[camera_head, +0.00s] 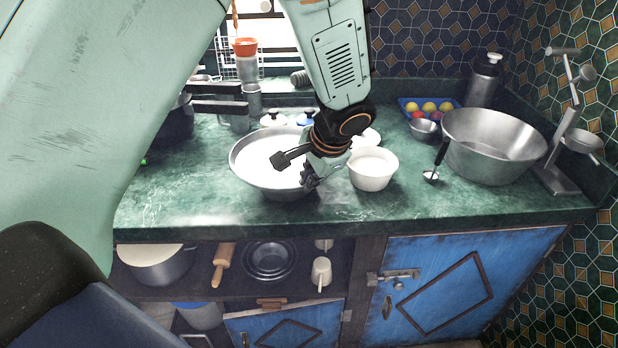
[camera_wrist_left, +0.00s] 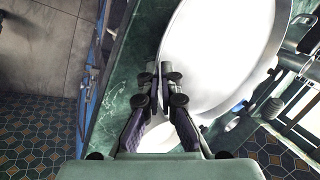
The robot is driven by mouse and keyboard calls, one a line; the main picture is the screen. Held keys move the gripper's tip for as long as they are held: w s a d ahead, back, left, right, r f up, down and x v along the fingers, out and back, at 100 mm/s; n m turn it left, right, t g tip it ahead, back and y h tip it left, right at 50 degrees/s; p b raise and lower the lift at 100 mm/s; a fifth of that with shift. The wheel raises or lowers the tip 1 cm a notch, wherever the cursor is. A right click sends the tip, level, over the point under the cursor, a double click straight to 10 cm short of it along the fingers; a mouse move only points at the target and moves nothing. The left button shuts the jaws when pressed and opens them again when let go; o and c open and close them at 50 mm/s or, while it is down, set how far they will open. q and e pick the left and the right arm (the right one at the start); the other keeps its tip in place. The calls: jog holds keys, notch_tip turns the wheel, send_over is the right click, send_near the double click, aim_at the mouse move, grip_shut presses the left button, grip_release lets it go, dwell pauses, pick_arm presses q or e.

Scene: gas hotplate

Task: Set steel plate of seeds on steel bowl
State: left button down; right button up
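A wide steel plate (camera_head: 243,172) filled with white seeds is on the green counter left of centre; whether it rests there or is slightly raised I cannot tell. My left gripper (camera_head: 308,178) is at its right front rim. In the left wrist view the fingers (camera_wrist_left: 166,72) are close together with the rim of the plate (camera_wrist_left: 225,60) between them. A large steel bowl (camera_head: 495,147) stands on the right of the counter; its inside looks empty. My right gripper is not in view.
A small white bowl (camera_head: 373,170) stands just right of my left gripper. A ladle-like utensil (camera_head: 434,172) is beside the steel bowl. A blue tray (camera_head: 430,107) with fruit and a steel bottle (camera_head: 484,80) are behind. A metal scale-like stand (camera_head: 560,165) is far right.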

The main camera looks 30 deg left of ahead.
pick_arm(q)
jog(key=shift+f, duration=0.25)
jog(key=c, duration=1.8)
grip_release()
jog(key=o, duration=0.4)
jog(key=shift+c, duration=0.2)
